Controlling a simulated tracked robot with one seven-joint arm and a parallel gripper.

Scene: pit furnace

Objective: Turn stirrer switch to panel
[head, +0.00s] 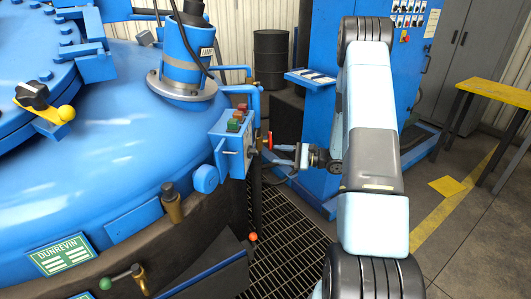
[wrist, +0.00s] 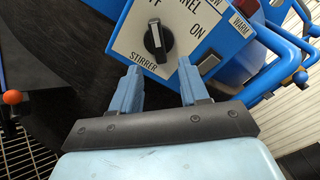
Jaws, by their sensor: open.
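The stirrer switch is a black knob (wrist: 158,38) with a white pointer line, on a white plate (wrist: 128,42) marked STIRRER, in the wrist view. The line points up and slightly left in the picture, left of the PANEL lettering. ON stands to the right. The plate belongs to the blue control box (head: 231,147) on the furnace's side in the head view. My gripper (wrist: 160,72) is open and empty, its two fingers below the knob in the wrist view and apart from it. In the head view my gripper (head: 283,155) is just right of the box.
A square indicator or button (wrist: 209,62) and a WARM label (wrist: 242,26) sit right of the switch. Red and green buttons (head: 234,124) top the box. A red-orange handle (head: 270,140) stands near my gripper. Blue pipes (wrist: 285,85) run close by. Dark floor grating (head: 285,215) lies below.

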